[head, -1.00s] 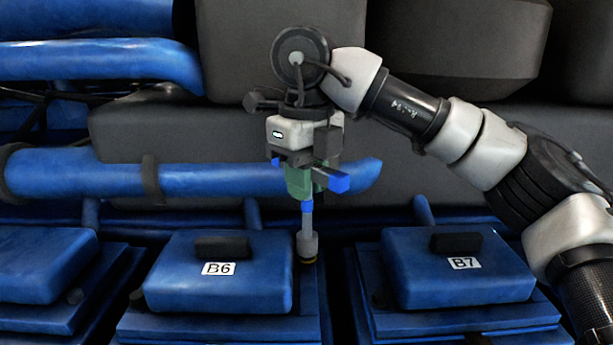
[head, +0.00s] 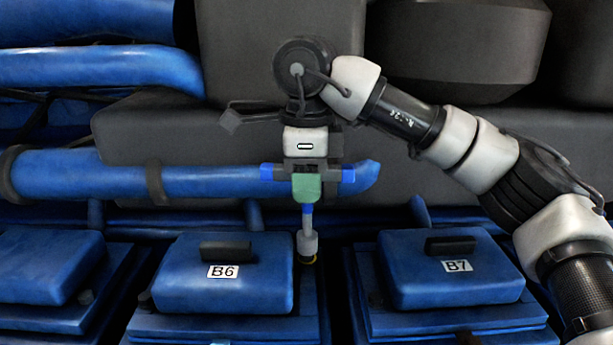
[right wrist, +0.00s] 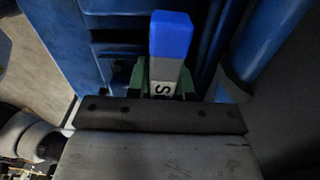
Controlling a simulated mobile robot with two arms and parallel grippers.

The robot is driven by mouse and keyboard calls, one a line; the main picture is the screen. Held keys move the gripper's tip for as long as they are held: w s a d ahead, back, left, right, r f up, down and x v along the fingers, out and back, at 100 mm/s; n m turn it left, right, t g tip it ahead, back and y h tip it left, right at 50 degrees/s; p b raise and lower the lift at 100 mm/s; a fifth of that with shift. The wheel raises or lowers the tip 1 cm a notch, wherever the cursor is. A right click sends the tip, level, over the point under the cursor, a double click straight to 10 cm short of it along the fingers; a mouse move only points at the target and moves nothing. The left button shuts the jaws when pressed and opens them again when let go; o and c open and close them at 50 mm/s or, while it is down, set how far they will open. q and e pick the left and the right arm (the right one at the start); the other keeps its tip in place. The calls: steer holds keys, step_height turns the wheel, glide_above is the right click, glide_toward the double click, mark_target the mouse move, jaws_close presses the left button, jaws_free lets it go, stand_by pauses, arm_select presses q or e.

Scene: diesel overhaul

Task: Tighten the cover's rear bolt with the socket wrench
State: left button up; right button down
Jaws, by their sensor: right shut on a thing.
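The socket wrench (head: 307,243) stands upright, its grey socket down over a bolt (head: 306,261) with a thin yellow rim, at the right side of the B6 cover (head: 222,285). The bolt is mostly hidden under the socket. My right gripper (head: 306,188) points down and is shut on the wrench's crossbar handle, whose blue ends stick out left and right. The right wrist view shows one blue handle end (right wrist: 171,35) between green finger parts, with a partly hidden label below it. My left gripper is not in view.
The B7 cover (head: 450,275) is to the right and another blue cover (head: 45,265) to the left. A thick blue pipe (head: 220,181) runs behind my right gripper. Dark grey engine blocks (head: 450,50) fill the back.

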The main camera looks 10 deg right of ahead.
steer(key=n+p, duration=0.1)
steer(key=n, duration=0.5)
steer(key=n+p, duration=0.1)
steer(key=n, duration=0.5)
steer(key=shift+n, duration=0.3)
steer(key=n+p, duration=0.1)
steer(key=n, duration=0.4)
steer(key=shift+n, duration=0.3)
steer(key=n, duration=0.6)
steer(key=shift+w, duration=0.1)
